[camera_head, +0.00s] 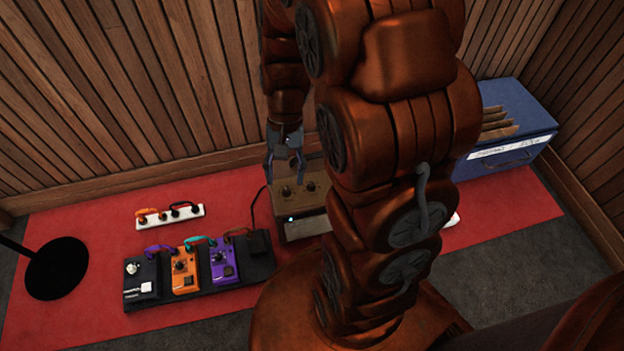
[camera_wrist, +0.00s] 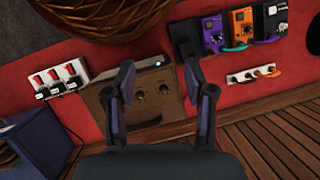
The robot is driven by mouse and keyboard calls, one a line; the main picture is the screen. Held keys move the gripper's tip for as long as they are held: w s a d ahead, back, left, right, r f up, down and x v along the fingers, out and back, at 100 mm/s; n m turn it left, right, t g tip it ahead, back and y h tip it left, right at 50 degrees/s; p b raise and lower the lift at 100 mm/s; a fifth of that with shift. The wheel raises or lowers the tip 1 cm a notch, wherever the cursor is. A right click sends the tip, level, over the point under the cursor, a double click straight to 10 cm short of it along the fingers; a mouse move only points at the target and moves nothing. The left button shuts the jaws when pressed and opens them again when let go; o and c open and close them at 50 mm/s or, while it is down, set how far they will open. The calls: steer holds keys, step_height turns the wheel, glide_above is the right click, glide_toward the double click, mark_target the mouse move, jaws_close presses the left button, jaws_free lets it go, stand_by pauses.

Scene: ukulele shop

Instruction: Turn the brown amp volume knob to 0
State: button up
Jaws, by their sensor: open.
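The brown amp (camera_head: 303,212) stands on the red carpet against the wooden wall, partly hidden behind my arm. Two dark knobs show on its top in the head view, a left knob (camera_head: 286,190) and a right knob (camera_head: 311,187); I cannot read any labels. My gripper (camera_head: 285,177) is open and empty, pointing down above the left part of the amp's top. In the wrist view the amp (camera_wrist: 110,104) lies beyond the open fingers (camera_wrist: 163,122). Two dark knobs, one (camera_wrist: 139,93) and another (camera_wrist: 163,88), show between the fingers, apart from them.
A pedalboard (camera_head: 180,302) with several pedals is left of the amp. A white power strip (camera_head: 168,216) lies behind it. A round black stand base (camera_head: 57,268) is at far left. A blue crate (camera_head: 515,165) stands at right. A black cable (camera_head: 254,208) runs beside the amp.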

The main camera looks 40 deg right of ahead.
steer(key=w+d+f+m+t+y+p, duration=0.1)
steer(key=w+d+f+m, duration=0.4)
steer(key=w+d+f, duration=0.25)
steer(key=m+t, duration=0.1)
steer(key=m, duration=0.4)
glide_toward(311, 184)
steer(key=f, duration=0.2)
steer(key=shift+y, duration=0.3)
steer(key=b+x, duration=0.1)
steer(key=x, duration=0.6)
steer(key=shift+s, duration=0.1)
jaws_close()
